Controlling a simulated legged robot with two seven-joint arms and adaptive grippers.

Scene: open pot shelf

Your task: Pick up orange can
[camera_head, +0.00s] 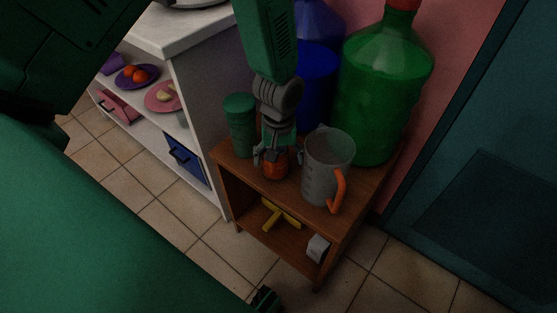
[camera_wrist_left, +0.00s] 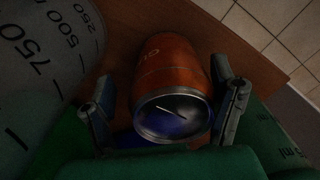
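The orange can (camera_head: 275,168) stands on the top of a small wooden shelf, between a green canister and a grey measuring jug. My left gripper (camera_head: 277,158) is above and around it, pointing down. In the left wrist view the orange can (camera_wrist_left: 172,85) lies between the two fingers of my left gripper (camera_wrist_left: 168,105), with its shiny round end nearest the camera. The fingers are spread, and gaps show on both sides of the can.
The measuring jug (camera_head: 326,168) with an orange handle stands close to the right of the can. The green canister (camera_head: 240,125) is close to the left. Large blue (camera_head: 316,85) and green (camera_head: 380,95) bottles stand behind. The wooden shelf (camera_head: 290,190) has a yellow object (camera_head: 280,215) below.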

